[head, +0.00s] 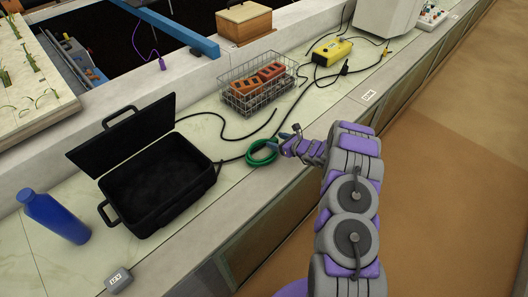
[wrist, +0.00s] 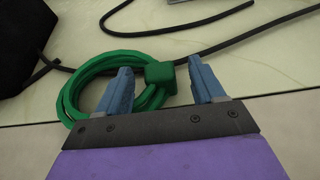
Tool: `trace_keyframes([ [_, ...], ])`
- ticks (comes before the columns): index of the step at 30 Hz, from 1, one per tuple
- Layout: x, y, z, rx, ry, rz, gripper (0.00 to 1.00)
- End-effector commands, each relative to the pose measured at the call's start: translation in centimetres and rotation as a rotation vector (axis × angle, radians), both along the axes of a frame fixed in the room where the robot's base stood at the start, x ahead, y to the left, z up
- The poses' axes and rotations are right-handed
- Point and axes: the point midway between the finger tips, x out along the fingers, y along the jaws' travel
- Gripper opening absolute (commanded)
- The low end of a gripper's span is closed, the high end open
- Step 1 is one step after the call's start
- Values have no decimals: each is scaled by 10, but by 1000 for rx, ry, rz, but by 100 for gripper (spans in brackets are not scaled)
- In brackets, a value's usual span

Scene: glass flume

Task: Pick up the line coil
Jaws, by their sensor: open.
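The line coil is a green looped coil (head: 262,153) lying on the pale counter near its front edge, to the right of the open black case. In the wrist view the coil (wrist: 74,91) shows as several green loops with a square green block at its upper right. My gripper (head: 289,139) reaches in from the right, beside the coil. In the wrist view my gripper (wrist: 160,82) is open, its two blue fingers apart. The left finger overlaps the coil's loops and the green block appears between the fingertips. I cannot tell whether either finger touches the coil.
An open black case (head: 160,185) and a blue bottle (head: 54,217) stand left of the coil. A wire basket (head: 257,98) with orange items and a yellow device (head: 331,51) stand behind. Black cables cross the counter (wrist: 250,60) by the coil. A small grey block (head: 119,281) lies at front left.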

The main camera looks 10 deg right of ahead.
Motion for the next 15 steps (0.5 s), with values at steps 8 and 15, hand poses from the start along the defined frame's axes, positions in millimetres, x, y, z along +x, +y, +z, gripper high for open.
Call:
trace_keyframes([
  [8,0,0,0,0,0,0,46],
  [15,0,-1,0,-1,1,0,23],
])
